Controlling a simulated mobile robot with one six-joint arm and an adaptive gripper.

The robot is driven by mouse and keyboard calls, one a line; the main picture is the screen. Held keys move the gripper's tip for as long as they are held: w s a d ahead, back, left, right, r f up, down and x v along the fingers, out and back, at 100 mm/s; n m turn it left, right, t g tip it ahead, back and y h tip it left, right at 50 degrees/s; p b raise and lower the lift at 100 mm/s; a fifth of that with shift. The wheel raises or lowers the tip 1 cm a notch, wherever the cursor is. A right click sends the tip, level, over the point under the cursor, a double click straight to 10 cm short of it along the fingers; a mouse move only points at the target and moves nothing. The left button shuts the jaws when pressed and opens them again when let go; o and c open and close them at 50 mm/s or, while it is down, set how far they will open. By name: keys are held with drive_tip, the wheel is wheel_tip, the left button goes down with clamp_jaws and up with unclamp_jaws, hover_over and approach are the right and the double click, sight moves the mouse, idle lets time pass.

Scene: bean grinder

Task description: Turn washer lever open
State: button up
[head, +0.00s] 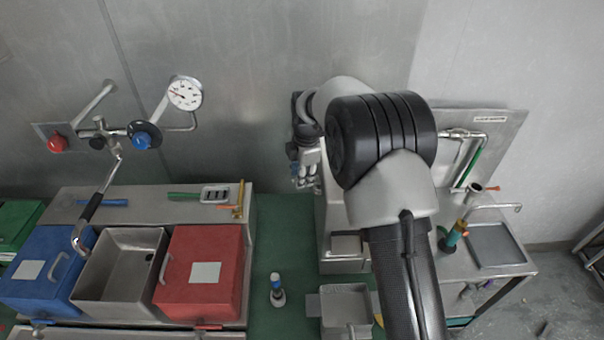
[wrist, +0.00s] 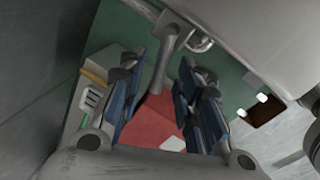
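My gripper (head: 305,178) is beside the back wall, left of my arm's large black joint, which hides part of the area. In the wrist view my gripper (wrist: 158,95) has its two blue-padded fingers apart. A grey metal rod with a rounded end (wrist: 166,62) shows between them, nearer the right finger; it looks like a lever, but I cannot tell whether it touches. Which fitting is the washer lever is not clear. A wall tap with a red knob (head: 57,143) and a blue knob (head: 141,140) is at left. A green-handled pipe (head: 471,167) is at right.
A blue box (head: 45,262), an open steel basin (head: 118,278) and a red box (head: 203,262) stand in a row at left. A pressure gauge (head: 185,93) is on the wall. A small bottle (head: 277,290) stands on the green surface. A steel sink (head: 497,246) is at right.

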clamp_jaws()
idle(0.7)
